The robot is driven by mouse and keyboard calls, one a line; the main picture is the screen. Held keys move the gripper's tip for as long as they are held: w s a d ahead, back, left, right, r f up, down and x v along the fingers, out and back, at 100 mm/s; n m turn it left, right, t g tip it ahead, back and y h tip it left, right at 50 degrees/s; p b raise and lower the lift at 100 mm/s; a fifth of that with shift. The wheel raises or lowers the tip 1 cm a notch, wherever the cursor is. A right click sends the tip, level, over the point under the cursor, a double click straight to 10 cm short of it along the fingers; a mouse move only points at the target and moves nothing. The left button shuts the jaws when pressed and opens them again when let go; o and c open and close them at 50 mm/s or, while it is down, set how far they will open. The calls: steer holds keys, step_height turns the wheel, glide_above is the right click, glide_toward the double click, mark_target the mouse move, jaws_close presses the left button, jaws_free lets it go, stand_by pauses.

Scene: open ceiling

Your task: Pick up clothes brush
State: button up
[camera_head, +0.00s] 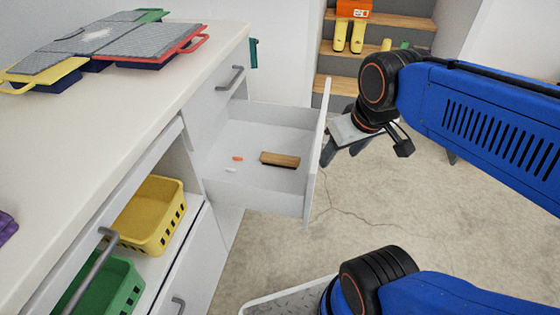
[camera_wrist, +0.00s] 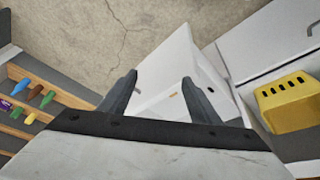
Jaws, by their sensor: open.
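The clothes brush (camera_head: 280,159) has a brown wooden back and dark bristles. It lies in the open white drawer (camera_head: 245,196), towards the drawer's front panel. My gripper (camera_head: 342,151) is just outside the drawer, to the right of its front panel, and holds nothing. In the wrist view my gripper (camera_wrist: 160,90) shows two dark fingers spread apart, with the white drawer (camera_wrist: 165,62) beyond and between them. I cannot make out the brush in the wrist view.
Two small items, one orange (camera_head: 238,158) and one white (camera_head: 231,170), lie in the drawer left of the brush. A yellow basket (camera_head: 153,215) and a green basket (camera_head: 103,285) sit in the cabinet. Wooden shelves (camera_head: 400,22) stand behind. The floor (camera_head: 400,210) right of the drawer looks clear.

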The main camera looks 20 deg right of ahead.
steer(key=w+a+n+g, duration=0.25)
steer(key=w+n, duration=0.25)
steer(key=w, duration=0.9)
steer(key=n+g, duration=0.2)
steer(key=n, duration=0.4)
glide_above(280, 158)
step_height(280, 158, down, 18)
steer(key=shift+f, duration=0.1)
steer(key=shift+w+f, duration=0.1)
steer(key=shift+f, duration=3)
steer(key=c, duration=1.3)
steer(key=shift+r, duration=0.15)
step_height(280, 158, up, 10)
steer(key=shift+f, duration=0.1)
